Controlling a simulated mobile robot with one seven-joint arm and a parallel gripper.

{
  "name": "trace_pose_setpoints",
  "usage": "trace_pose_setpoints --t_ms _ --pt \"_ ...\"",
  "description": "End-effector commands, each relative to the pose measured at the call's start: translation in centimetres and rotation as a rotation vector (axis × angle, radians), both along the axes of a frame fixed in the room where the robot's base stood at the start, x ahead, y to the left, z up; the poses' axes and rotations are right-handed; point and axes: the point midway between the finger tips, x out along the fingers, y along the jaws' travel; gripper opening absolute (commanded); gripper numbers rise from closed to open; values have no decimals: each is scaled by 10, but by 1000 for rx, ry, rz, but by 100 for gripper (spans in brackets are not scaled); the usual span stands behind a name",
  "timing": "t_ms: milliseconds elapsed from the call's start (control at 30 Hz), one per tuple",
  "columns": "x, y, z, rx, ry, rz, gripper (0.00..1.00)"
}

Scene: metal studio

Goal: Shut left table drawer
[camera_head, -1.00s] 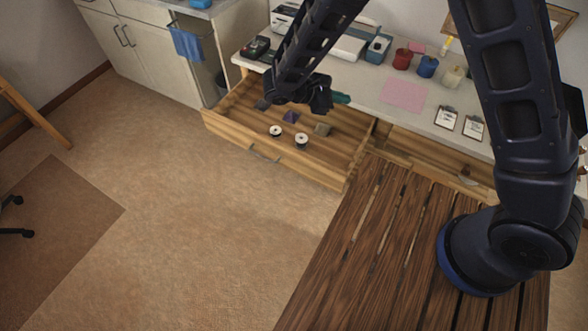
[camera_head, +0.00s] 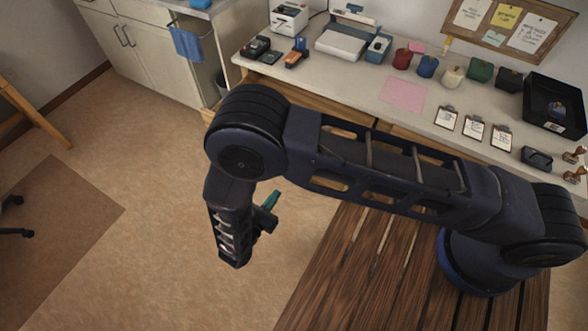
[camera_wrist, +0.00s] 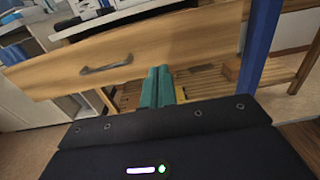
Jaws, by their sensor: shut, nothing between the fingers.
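The left table drawer stands pulled out. Its wooden front (camera_wrist: 140,52) with a dark handle (camera_wrist: 107,66) spans the wrist view. In the head view my arm hides most of it; only a wooden strip (camera_head: 285,93) under the tabletop and a bit at its left corner show. My gripper (camera_wrist: 158,88) has its teal fingers closed together and empty. They point at the drawer front, right of the handle, near its lower edge; I cannot tell whether they touch it. In the head view the gripper (camera_head: 271,200) is over the floor side, in front of the drawer.
A slatted wooden surface (camera_head: 350,265) lies under my arm's base. A blue post (camera_wrist: 262,45) stands right of the drawer front in the wrist view. Open floor (camera_head: 130,150) lies left.

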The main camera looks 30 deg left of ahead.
Motion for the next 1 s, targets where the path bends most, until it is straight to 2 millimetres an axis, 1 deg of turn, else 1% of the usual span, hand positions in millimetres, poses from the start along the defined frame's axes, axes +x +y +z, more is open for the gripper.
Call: trace_pose_setpoints --t_ms 33,133,267,367,800,1000 --pt "-4 -1 -4 -5 -5 13 0" --pt "-5 -1 -7 -8 -9 23 0" --pt "5 -2 -7 -9 -10 22 0" --pt "20 -1 -7 -8 -9 22 0" --pt "97 -2 -7 -8 -9 20 0" --pt "121 -2 -7 -7 -8 21 0"
